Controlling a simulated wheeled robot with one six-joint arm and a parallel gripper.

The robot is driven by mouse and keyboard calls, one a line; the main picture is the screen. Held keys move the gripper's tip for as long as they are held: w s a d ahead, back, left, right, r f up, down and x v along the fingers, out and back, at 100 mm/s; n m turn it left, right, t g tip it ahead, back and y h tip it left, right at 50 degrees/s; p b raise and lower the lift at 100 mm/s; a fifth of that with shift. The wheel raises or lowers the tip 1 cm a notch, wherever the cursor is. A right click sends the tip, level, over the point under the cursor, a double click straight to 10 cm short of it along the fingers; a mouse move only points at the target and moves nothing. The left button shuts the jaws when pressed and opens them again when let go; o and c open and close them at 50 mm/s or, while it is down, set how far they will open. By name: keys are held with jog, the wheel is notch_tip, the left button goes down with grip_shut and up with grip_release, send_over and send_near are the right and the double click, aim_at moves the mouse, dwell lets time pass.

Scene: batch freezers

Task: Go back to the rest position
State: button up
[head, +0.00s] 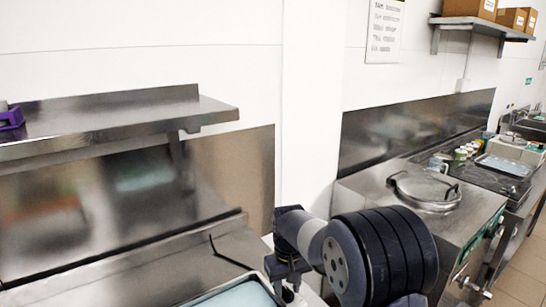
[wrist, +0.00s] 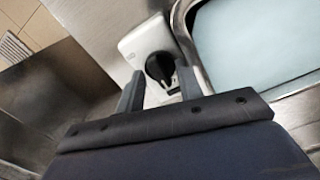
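My gripper (wrist: 160,82) shows two dark fingers standing apart, with nothing held between them. Beyond the fingers is a white plate with a black knob (wrist: 160,66); I cannot tell how far it is from the fingertips. A metal tray or pan with a pale blue inside (wrist: 250,45) lies to the right of the fingers in the wrist view. In the head view my arm reaches in at the bottom centre, and the pale blue tray (head: 238,296) is partly cut off by the lower edge. The fingertips are hard to make out there.
A steel wall shelf (head: 110,115) with a purple item (head: 11,118) is at the left. A steel machine with a round lid (head: 424,190) stands right of my arm. Boxes (head: 470,8) sit on a high shelf. Open tiled floor (head: 520,280) is at the lower right.

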jog(key=m, duration=0.7)
jog(key=shift+m, duration=0.4)
jog(key=m+b, duration=0.1)
jog(key=m, duration=0.2)
jog(key=shift+m, duration=0.4)
jog(key=m, duration=0.3)
jog(key=shift+m, duration=0.3)
jog(key=shift+r+b, duration=0.3)
jog(key=shift+r, duration=0.95)
jog(key=shift+d, duration=0.1)
